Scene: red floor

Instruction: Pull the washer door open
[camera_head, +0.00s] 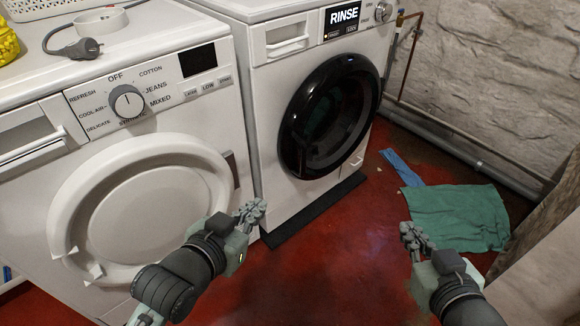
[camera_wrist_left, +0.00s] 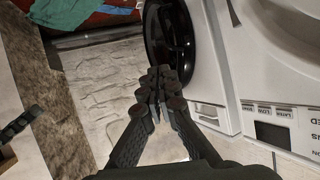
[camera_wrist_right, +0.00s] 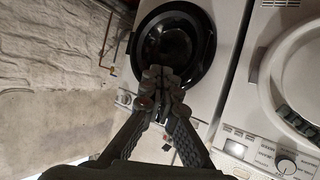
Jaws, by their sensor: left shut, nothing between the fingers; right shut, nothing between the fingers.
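The washer (camera_head: 262,95) is white and its display reads RINSE. Its round door (camera_head: 330,115), with a thick black rim and dark glass, looks closed. The door also shows in the left wrist view (camera_wrist_left: 172,40) and the right wrist view (camera_wrist_right: 172,45). My left gripper (camera_head: 256,208) is shut and empty, below and left of the door in the head view, apart from it. My right gripper (camera_head: 408,230) is shut and empty, below and right of the door, over the floor. Both pairs of fingertips show closed in their wrist views, at the left (camera_wrist_left: 160,82) and the right (camera_wrist_right: 158,75).
A white dryer (camera_head: 60,215) with a dial and a round white door stands left of the washer. A green cloth (camera_head: 458,215) and a blue strip (camera_head: 400,167) lie on the red floor (camera_head: 330,260). Pipes (camera_head: 450,148) run along the stone wall at right.

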